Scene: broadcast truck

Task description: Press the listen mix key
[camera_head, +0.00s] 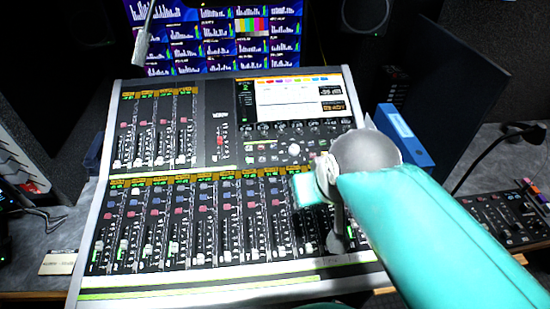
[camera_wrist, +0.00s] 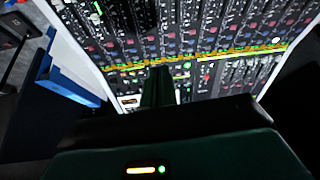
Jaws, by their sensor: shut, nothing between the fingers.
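The mixing console (camera_head: 215,130) fills the middle of the head view, tilted, with a screen (camera_head: 290,98) at its upper right. A block of small lit keys and knobs (camera_head: 268,152) lies below the screen. The labels are too small to read, so I cannot tell which key is the listen mix key. My gripper (camera_wrist: 160,72) is shut and empty in the wrist view. Its dark green fingers point at the console near the orange label strip (camera_wrist: 205,58). I cannot tell whether the fingertips touch the panel. In the head view, my teal arm covers the console's right side.
A blue binder (camera_head: 405,138) stands right of the console; it also shows in the wrist view (camera_wrist: 72,85). A dark panel (camera_head: 455,90) stands behind it. A smaller control unit (camera_head: 505,215) sits at right. Meter screens (camera_head: 215,35) rise behind the console. A small card (camera_head: 58,262) lies at left.

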